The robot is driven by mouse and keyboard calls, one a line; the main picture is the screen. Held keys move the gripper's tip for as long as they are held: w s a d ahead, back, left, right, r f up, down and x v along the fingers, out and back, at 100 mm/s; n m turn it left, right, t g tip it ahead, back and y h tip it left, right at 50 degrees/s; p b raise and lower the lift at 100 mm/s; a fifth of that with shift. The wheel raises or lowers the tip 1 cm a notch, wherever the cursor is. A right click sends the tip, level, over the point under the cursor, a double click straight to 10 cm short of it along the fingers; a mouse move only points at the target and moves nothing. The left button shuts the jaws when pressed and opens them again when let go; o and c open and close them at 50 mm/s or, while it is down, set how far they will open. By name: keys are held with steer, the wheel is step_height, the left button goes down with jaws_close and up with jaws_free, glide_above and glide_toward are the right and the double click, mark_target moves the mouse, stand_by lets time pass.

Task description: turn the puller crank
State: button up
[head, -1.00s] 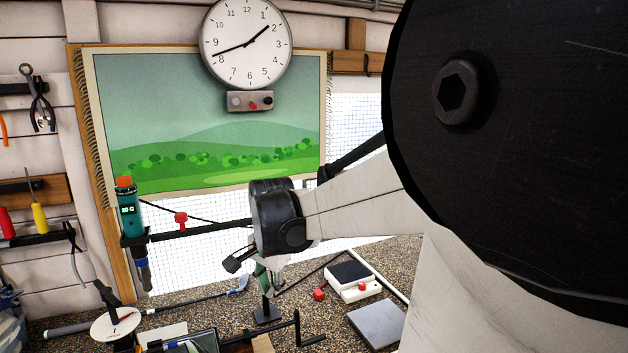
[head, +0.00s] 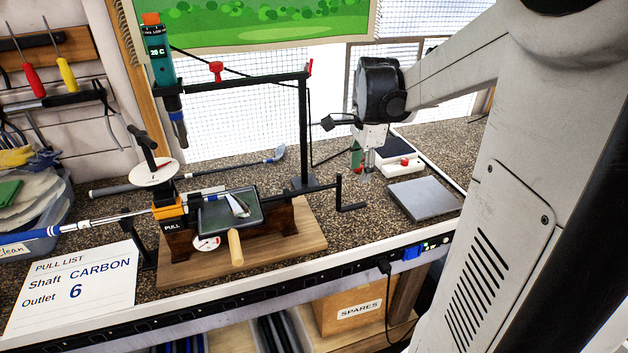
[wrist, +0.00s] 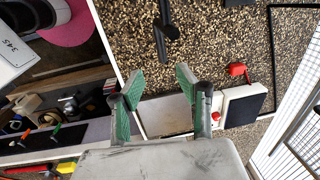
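The puller crank (head: 341,194) is a black bent rod on the right end of the shaft puller (head: 265,232), over the bench's front part. A black bent rod that looks like the crank (wrist: 161,38) shows at the top of the wrist view. My gripper (head: 364,168) hangs to the right of and behind the crank in the head view, apart from it. In the wrist view my gripper (wrist: 158,84) has its two green-padded fingers spread, with nothing between them. A golf club with a blue grip (head: 35,233) reaches the puller from the left.
A grey plate (head: 424,198) and a white box with a red knob (head: 403,166) lie right of the crank. A black post (head: 303,130) with a crossarm rises behind the puller. A tray (head: 232,212) sits on the puller.

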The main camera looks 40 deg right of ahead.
mark_target(354, 205)
steer(key=f, duration=0.4)
steer(key=w+f, duration=0.1)
steer(key=f, duration=0.7)
steer(key=shift+w+d+f, duration=0.15)
steer(key=shift+w+f, duration=0.1)
steer(key=shift+f, duration=0.15)
steer(key=shift+c, duration=0.4)
jaws_close()
